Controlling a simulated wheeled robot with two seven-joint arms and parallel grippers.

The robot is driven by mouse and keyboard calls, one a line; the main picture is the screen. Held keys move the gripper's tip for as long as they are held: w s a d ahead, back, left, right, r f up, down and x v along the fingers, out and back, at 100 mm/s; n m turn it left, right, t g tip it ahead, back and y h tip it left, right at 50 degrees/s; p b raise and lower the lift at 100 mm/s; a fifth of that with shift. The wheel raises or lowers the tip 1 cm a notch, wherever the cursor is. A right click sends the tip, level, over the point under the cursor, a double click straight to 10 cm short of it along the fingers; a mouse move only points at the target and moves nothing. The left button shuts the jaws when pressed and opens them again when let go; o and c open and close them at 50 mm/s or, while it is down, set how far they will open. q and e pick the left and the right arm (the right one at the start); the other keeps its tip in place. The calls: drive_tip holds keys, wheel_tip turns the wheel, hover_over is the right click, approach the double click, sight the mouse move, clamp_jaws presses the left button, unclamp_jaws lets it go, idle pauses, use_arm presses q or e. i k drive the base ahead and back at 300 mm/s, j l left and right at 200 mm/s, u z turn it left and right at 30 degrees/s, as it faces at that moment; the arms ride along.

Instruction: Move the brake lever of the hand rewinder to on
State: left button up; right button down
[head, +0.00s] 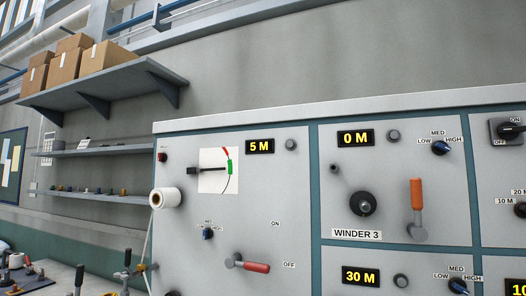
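A lever with a red handle (256,267) and a grey pivot is on the left panel of the cabinet. Its handle points right, toward the printed OFF label (289,264). The ON label (275,223) is printed above it. No label naming the hand rewinder is readable, so I cannot tell for certain whether this is its brake lever. A second lever with an orange handle (416,193) stands upright on the WINDER 3 panel (357,234), with its pivot below. Neither of my grippers shows in the head view.
A white roll (165,198) juts out at the cabinet's left edge, with a strand hanging from it. Small black-knobbed levers (79,277) stand on a bench at lower left. A gauge (218,170), displays and blue knobs sit on the panels. Shelves with cardboard boxes (66,63) are behind.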

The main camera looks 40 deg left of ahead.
sight(231, 262)
drive_tip(key=u, duration=1.35)
